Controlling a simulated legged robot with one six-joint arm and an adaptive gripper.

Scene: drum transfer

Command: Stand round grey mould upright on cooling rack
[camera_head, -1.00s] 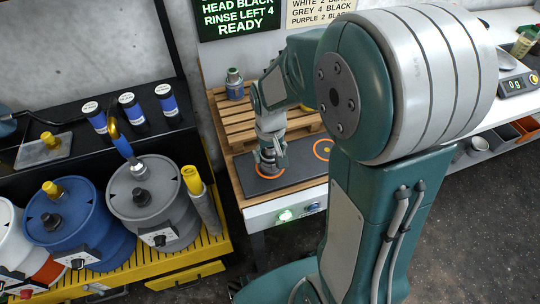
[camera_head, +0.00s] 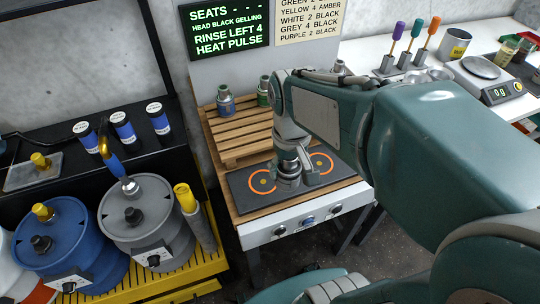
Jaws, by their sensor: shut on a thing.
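My gripper (camera_head: 297,174) is low over the black plate (camera_head: 240,198) on the wooden table, between its two orange rings. It is shut on a small grey cylindrical thing (camera_head: 288,183), largely hidden by the fingers. I cannot tell whether this is the round grey mould, or whether it touches the plate. A slatted wooden rack (camera_head: 235,131) stands behind the plate. I cannot tell whether it is the cooling rack. No other round grey mould is clearly visible.
On the rack stand a blue-labelled bottle (camera_head: 225,101) and a green-labelled one (camera_head: 264,91). A grey drum (camera_head: 160,215) and a blue drum (camera_head: 65,235) stand at left. A scale (camera_head: 480,68) is on the right bench. The sign (camera_head: 225,30) reads "HEAD BLACK GELLING", "HEAT PULSE".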

